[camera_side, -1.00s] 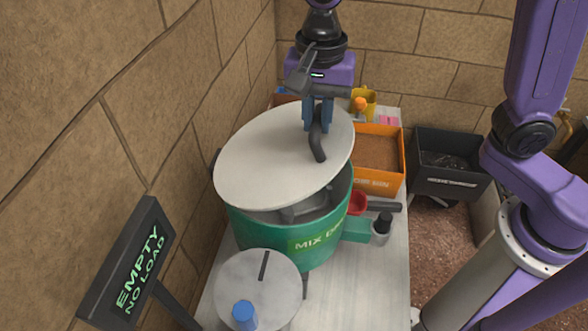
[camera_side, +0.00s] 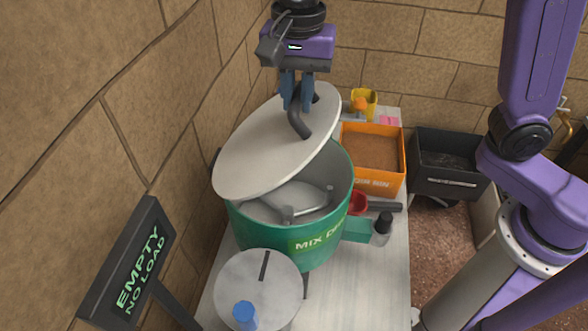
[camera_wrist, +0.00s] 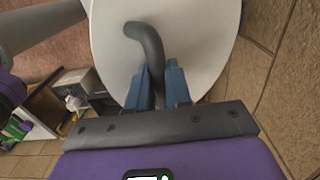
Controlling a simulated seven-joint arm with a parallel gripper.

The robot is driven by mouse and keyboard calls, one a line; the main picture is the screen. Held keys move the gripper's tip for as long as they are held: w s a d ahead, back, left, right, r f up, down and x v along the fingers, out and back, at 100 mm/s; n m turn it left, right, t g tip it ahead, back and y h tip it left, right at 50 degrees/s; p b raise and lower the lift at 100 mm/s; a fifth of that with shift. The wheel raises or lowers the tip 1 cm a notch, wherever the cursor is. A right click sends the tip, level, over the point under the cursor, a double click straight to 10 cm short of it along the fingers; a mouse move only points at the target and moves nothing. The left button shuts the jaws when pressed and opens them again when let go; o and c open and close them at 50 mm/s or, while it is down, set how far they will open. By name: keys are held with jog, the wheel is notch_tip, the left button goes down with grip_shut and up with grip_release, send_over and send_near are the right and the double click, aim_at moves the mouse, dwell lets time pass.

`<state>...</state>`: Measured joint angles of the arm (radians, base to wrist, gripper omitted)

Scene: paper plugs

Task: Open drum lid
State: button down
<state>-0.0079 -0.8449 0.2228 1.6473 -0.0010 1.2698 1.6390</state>
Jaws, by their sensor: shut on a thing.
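The drum lid (camera_side: 258,150) is a pale disc, tilted up on its right side above the green drum (camera_side: 270,236). Its left edge stays low near the drum's left rim. A dark curved handle (camera_side: 300,122) stands on the lid's right part. My gripper (camera_side: 297,108) is shut on this handle, with blue fingers on both sides of it. In the wrist view the fingers (camera_wrist: 160,88) clasp the handle (camera_wrist: 148,45) against the pale lid (camera_wrist: 190,35). The drum's inside shows, with grey mixing arms (camera_side: 300,211) in it.
A round grey-topped stand with a blue cap (camera_side: 244,314) is in front of the drum. An orange bin (camera_side: 376,155) and a black bin (camera_side: 450,165) are to the right. A sign (camera_side: 132,270) reads "EMPTY NO LOAD". The brick wall (camera_side: 150,120) is close on the left.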

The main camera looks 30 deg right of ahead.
jog(key=w+a+r, duration=0.3)
jog(key=a+r, duration=0.1)
jog(key=shift+w, duration=0.4)
dwell(0.4)
jog(key=c, duration=1)
grip_release()
notch_tip(320, 180, up, 6)
jog(key=shift+s+d, duration=0.1)
jog(key=shift+d, duration=0.05)
